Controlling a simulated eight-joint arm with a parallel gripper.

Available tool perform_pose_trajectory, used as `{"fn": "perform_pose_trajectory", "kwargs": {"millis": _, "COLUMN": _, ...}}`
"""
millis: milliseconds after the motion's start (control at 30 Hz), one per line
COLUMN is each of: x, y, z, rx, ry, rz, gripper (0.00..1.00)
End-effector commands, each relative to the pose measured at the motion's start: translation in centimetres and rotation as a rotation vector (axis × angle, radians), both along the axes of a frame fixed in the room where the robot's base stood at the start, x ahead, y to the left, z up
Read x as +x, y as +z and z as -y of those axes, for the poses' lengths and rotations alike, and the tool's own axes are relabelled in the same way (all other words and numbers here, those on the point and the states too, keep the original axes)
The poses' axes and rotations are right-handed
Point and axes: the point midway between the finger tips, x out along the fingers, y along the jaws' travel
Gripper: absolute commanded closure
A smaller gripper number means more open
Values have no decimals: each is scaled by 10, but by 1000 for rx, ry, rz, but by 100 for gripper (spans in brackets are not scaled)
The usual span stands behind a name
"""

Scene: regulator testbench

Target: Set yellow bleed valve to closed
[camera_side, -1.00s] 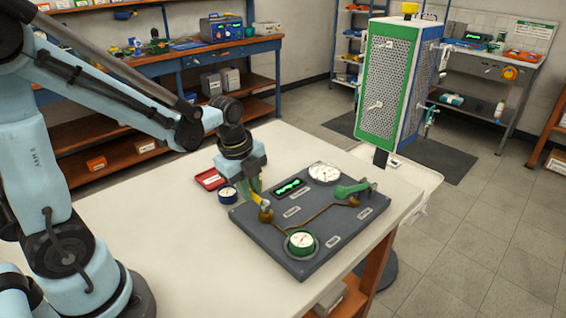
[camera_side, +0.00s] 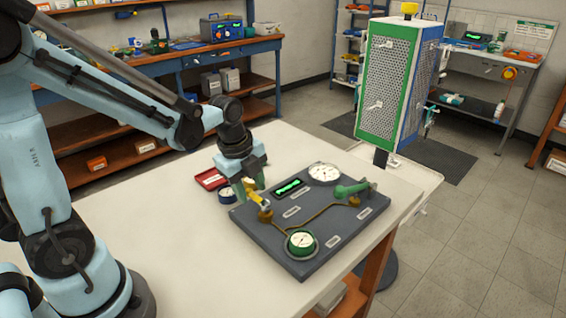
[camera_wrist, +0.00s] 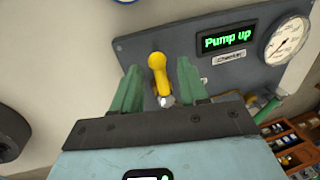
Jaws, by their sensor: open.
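The yellow bleed valve handle (camera_wrist: 158,72) stands between the two green fingers of my gripper (camera_wrist: 158,88) in the wrist view. In the side view the yellow handle (camera_side: 252,196) shows at the left side of the grey test panel (camera_side: 268,256), above a brass fitting (camera_side: 265,215). My gripper (camera_side: 247,193) is open around the handle, with a gap visible on both sides of it in the wrist view. The panel's display (camera_wrist: 227,39) reads "Pump up". I cannot tell the valve's exact setting.
The table's front left (camera_side: 190,265) is clear.

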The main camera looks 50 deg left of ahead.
Motion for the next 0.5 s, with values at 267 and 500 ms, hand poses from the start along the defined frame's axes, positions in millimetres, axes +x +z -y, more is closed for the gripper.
{"fn": "perform_pose_trajectory", "kwargs": {"millis": 267, "x": -6, "y": 29, "z": 0, "rx": 0, "ry": 0, "rz": 0, "gripper": 57}}
{"fn": "perform_pose_trajectory", "kwargs": {"millis": 500, "x": -13, "y": 63, "z": 0, "rx": 0, "ry": 0, "rz": 0, "gripper": 57}}
